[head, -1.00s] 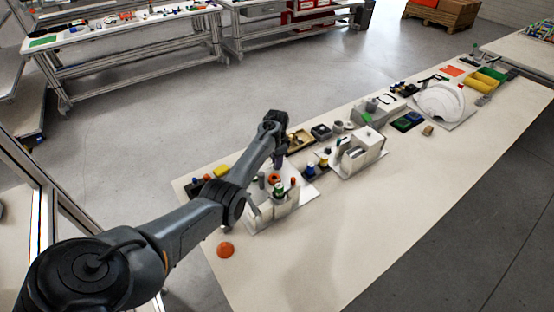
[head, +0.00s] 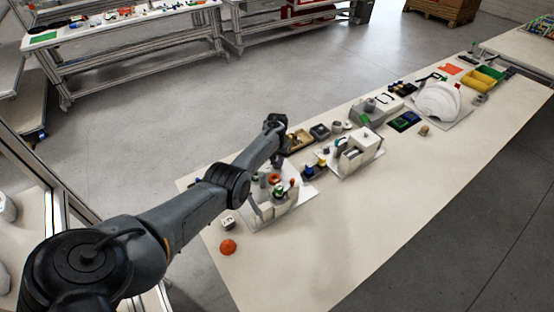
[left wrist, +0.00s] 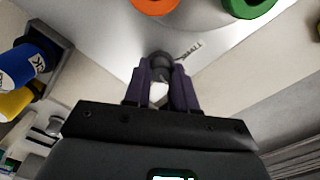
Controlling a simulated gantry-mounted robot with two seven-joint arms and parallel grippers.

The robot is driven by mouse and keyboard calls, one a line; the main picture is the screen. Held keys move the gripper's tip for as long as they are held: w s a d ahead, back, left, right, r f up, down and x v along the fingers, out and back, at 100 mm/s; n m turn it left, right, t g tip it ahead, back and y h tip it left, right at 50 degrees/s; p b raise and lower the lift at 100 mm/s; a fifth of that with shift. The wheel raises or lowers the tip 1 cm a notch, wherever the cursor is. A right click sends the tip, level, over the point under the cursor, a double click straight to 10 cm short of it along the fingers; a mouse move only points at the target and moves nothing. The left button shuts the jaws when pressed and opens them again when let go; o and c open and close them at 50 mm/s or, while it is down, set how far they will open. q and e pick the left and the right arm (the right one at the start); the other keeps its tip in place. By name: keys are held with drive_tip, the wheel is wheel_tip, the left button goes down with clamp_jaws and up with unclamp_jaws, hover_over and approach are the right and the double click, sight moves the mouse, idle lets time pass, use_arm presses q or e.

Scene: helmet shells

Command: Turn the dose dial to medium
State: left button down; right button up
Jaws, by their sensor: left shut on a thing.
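In the left wrist view, my left gripper (left wrist: 162,88) has its two purple fingers shut on a dark grey round knob (left wrist: 160,64), which looks like the dose dial. The knob sits on a pale plate with small dark lettering beside it. The dial's setting cannot be read. In the head view, my left arm reaches to the near white station (head: 284,206), with the left gripper (head: 276,160) at its far side. The knob is too small to make out there. My right gripper is not in view.
An orange ring (left wrist: 155,4) and a green ring (left wrist: 247,6) stand close to the knob. Blue (left wrist: 28,64) and yellow (left wrist: 16,102) cylinders stand at left. A white holder (head: 355,152) is right of the station. An orange disc (head: 228,247) lies on the table's near-left part.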

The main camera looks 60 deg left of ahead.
sight(277, 162)
use_arm(q)
drive_tip(key=shift+n, duration=0.9)
drive_tip(key=c, duration=0.9)
unclamp_jaws()
drive_tip(key=shift+r+p, duration=0.45)
drive_tip(key=shift+r, duration=0.1)
drive_tip(key=shift+r+p, duration=1.7)
drive_tip(key=shift+r, duration=3.2)
